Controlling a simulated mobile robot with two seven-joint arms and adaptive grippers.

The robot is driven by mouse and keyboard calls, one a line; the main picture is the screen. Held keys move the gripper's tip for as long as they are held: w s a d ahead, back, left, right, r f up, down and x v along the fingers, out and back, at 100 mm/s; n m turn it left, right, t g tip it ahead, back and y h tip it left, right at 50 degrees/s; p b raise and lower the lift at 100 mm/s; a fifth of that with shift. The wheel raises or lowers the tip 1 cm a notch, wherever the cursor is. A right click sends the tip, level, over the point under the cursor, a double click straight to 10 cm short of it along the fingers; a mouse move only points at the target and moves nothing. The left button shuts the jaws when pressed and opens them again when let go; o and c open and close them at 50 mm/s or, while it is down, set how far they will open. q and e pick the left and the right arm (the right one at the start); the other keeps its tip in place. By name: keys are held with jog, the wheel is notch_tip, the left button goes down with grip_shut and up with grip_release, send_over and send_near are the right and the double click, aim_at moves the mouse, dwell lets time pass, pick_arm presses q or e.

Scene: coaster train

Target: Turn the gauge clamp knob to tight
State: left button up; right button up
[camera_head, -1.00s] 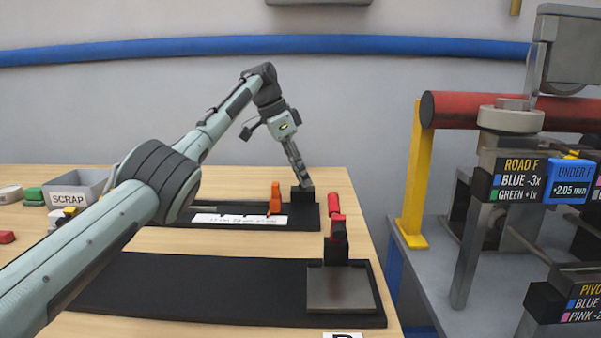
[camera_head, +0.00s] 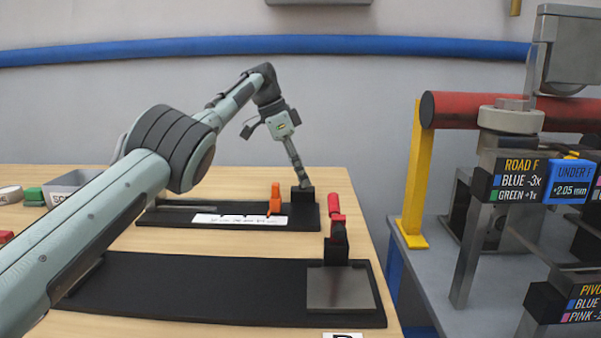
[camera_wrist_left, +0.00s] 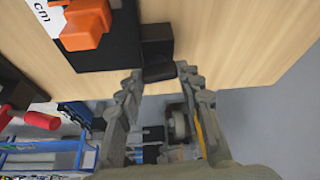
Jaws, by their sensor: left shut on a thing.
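The gauge (camera_head: 180,216) is a long black base on the table with a white scale strip (camera_head: 240,221) and an orange slider (camera_head: 275,197). A black block (camera_head: 303,197) stands at its right end. My left gripper (camera_head: 303,182) points down onto this block. In the left wrist view its fingers (camera_wrist_left: 159,72) are shut on a dark knob (camera_wrist_left: 158,73) at the block (camera_wrist_left: 156,42). The orange part (camera_wrist_left: 85,25) and the "cm" end of the strip show beside it. The knob's marking is hidden, so its setting cannot be read. My right gripper is not in view.
A second black base (camera_head: 190,285) with a grey plate (camera_head: 340,288) and a red-handled clamp (camera_head: 337,230) lies nearer. A grey scrap tray (camera_head: 75,182) is at the left. Right of the table edge stands a grey bench with a yellow post (camera_head: 414,180) and a red bar.

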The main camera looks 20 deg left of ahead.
pick_arm(q)
jog(key=o, duration=1.2)
jog(key=shift+c, duration=0.2)
jog(key=shift+n, duration=0.3)
